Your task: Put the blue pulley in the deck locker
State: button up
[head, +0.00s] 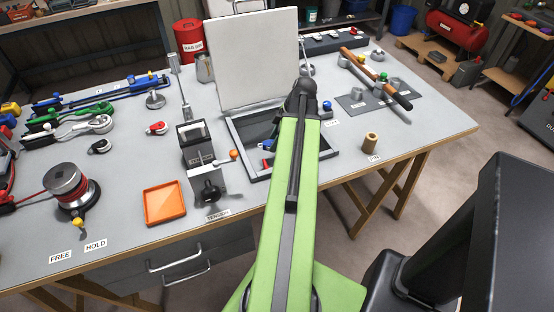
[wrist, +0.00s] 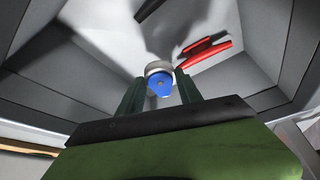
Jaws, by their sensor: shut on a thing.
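In the wrist view the blue pulley (wrist: 159,86), with a pale grey rounded part behind it, sits between the fingertips of my gripper (wrist: 161,82). The gripper is shut on it. The deck locker's grey walls (wrist: 268,35) surround the view, so the gripper points down into the locker. In the head view the deck locker (head: 331,154) is an open grey box with its pale lid (head: 252,58) raised at the back. My green arm crosses over the locker and hides the gripper there. Whether the pulley touches the locker floor I cannot tell.
A red-handled item (wrist: 206,51) lies inside the locker. A dark vise-like fixture (head: 195,145) stands left of the locker, and an orange tray (head: 164,202) lies in front. A tan cylinder (head: 370,142) stands to the right. The bench's front right is mostly clear.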

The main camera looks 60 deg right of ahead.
notch_tip(320, 180, down, 6)
jog(key=b, duration=0.4)
jog(key=shift+f+b, duration=0.2)
jog(key=shift+b, duration=0.15)
jog(key=shift+r, duration=0.25)
jog(key=shift+f, duration=0.2)
jog(key=o, duration=1.4)
